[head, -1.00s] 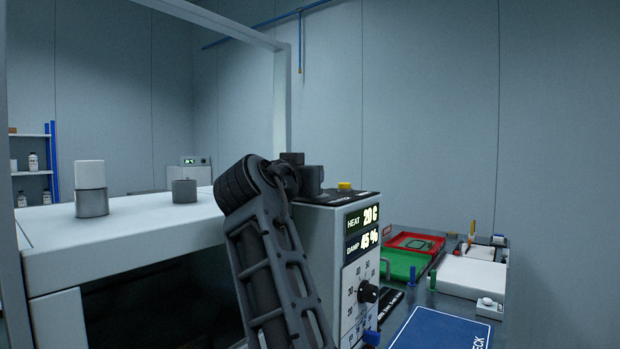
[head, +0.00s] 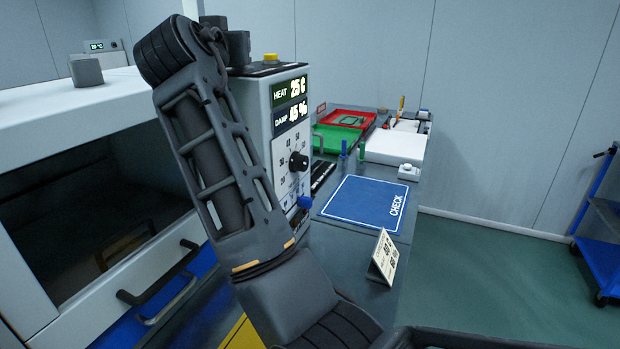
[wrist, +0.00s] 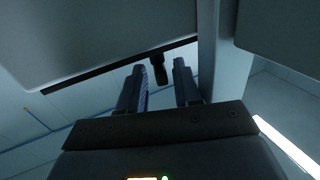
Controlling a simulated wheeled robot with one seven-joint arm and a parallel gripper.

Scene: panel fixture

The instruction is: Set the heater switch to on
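The control box (head: 252,97) stands behind my arm in the head view. Its display (head: 290,102) reads HEAT 25 C and DAMP 45 %. A black dial knob (head: 298,160) is on its front, with a blue part (head: 304,202) below it. A yellow button (head: 270,57) sits on top. I cannot tell which part is the heater switch. My gripper is not clearly visible in the head view, where my arm hides part of the box. In the wrist view my gripper (wrist: 158,88) has two fingers apart, and a small dark peg-like part (wrist: 158,68) shows beyond the gap, apparently not gripped.
A white cabinet (head: 70,110) with dark glass and a black handle (head: 160,275) is at left. At right the bench holds a red tray (head: 347,119), a green tray (head: 335,140), a blue CHECK mat (head: 365,203) and a small sign (head: 384,257). A blue cart (head: 600,225) stands far right.

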